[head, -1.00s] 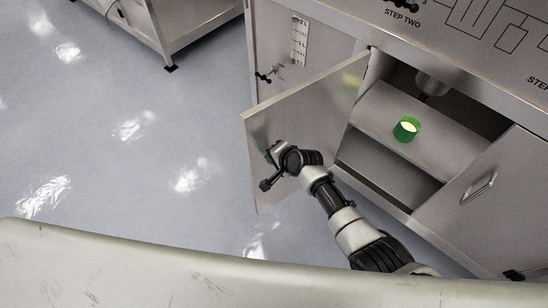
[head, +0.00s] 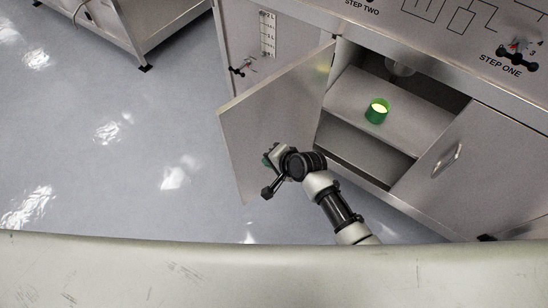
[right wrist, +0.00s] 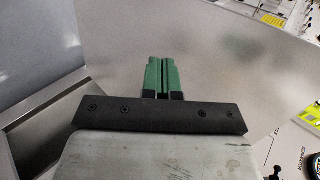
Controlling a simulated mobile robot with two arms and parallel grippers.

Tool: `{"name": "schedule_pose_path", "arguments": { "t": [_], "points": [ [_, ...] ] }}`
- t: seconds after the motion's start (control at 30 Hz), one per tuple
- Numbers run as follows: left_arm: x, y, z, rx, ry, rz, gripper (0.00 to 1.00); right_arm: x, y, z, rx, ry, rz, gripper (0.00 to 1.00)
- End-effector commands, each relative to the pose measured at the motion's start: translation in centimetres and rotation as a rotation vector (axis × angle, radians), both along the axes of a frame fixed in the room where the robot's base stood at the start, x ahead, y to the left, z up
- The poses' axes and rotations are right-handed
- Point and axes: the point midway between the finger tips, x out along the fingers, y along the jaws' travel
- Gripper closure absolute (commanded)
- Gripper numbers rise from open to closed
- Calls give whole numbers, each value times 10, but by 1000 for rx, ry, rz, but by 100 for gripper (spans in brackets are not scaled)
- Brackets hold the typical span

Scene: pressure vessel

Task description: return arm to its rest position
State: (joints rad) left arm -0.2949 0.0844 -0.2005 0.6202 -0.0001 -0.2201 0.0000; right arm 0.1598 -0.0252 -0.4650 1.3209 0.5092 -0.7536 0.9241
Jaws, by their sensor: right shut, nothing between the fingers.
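My right arm (head: 338,208) reaches up from the lower middle of the head view, in front of the cabinet's open left door (head: 262,105). My right gripper (head: 268,161) is at the end of it, over the lower part of the door in the picture; I cannot tell whether it touches the door. In the right wrist view its green fingers (right wrist: 161,74) are pressed together with nothing between them. My left gripper is not in view.
The right cabinet door (head: 436,175) is closed. A metal table (head: 150,25) stands at the upper left. The grey floor (head: 110,160) on the left is clear.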

Motion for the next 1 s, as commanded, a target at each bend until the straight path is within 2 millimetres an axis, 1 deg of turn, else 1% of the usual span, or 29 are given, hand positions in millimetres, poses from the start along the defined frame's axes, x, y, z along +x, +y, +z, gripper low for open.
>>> {"name": "schedule_pose_path", "arguments": {
  "t": [0.1, 0.3, 0.47, 0.53, 0.57, 0.67, 0.7, 0.77, 0.8, 0.87, 0.9, 0.97, 1.0],
  "points": [
    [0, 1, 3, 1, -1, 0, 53, -7, -7, 9, 0, -2, 0, 100],
    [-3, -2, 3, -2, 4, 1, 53, -12, -11, 14, -1, 1, 0, 100],
    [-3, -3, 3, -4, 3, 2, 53, -12, -12, 12, -4, 1, 0, 100],
    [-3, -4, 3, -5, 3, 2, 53, -15, -16, 3, -23, 3, 2, 100],
    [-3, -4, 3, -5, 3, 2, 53, -18, -20, -5, -38, 4, 3, 100],
    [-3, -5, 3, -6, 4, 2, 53, -35, -41, -46, -128, 6, 21, 100],
    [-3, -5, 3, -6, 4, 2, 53, -46, -53, -67, -178, 8, 35, 100],
    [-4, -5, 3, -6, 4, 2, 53, -67, -73, -101, -261, 10, 67, 100],
    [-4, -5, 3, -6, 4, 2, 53, -84, -87, -124, -320, 14, 95, 100],
    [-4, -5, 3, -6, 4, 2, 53, -111, -108, -156, -404, 20, 146, 100],
    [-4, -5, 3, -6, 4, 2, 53, -131, -122, -175, -458, 26, 182, 100],
    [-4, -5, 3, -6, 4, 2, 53, -163, -142, -201, -534, 36, 246, 100],
    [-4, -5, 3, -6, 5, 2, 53, -186, -156, -218, -581, 45, 291, 100]
  ]
}}
